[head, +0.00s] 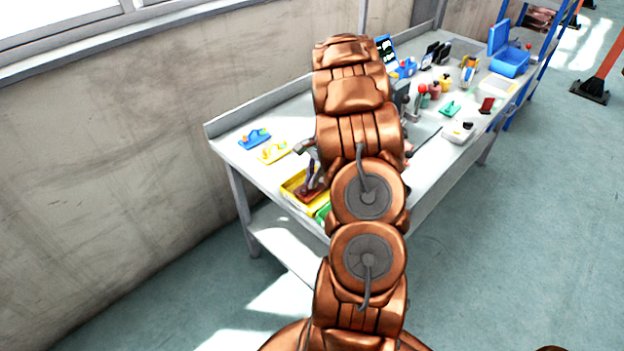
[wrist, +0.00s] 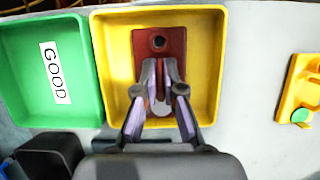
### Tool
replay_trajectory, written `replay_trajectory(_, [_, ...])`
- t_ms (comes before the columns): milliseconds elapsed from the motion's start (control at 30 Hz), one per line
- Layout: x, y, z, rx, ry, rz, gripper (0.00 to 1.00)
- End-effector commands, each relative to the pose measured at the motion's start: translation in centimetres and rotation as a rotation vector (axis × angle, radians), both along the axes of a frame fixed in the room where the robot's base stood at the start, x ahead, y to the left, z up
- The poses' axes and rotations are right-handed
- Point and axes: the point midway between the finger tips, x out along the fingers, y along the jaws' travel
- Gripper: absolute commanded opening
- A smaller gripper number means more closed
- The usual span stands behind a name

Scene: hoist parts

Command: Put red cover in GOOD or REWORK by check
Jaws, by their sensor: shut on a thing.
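The red cover (wrist: 158,45) is a flat dark red plate with a round hole near its far end. My gripper (wrist: 160,92) is shut on it, and the fingers hide its middle and near part. In the wrist view the cover lies over the inside of the yellow tray (wrist: 212,63); I cannot tell whether it touches the tray floor. The green tray (wrist: 84,98), with a GOOD label (wrist: 55,73), is directly to the left and looks empty. In the head view my gripper (head: 314,174) and the red cover (head: 309,195) are at the yellow tray (head: 289,186).
A yellow part (wrist: 299,88) with a green knob lies right of the trays. A blue part (head: 255,139) and a yellow part (head: 274,152) lie at the bench's left end. Another dark red piece (head: 487,104) and several tools crowd the far end. My arm hides the bench's middle.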

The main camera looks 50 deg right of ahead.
Motion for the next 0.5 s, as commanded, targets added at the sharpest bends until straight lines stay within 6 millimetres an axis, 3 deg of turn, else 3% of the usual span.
replay_trajectory(467, [0.0,0.07,-1.26,0.001,0.0,0.001,0.0])
replay_trajectory(500, [0.0,0.05,-1.25,0.001,0.0,0.001,0.1])
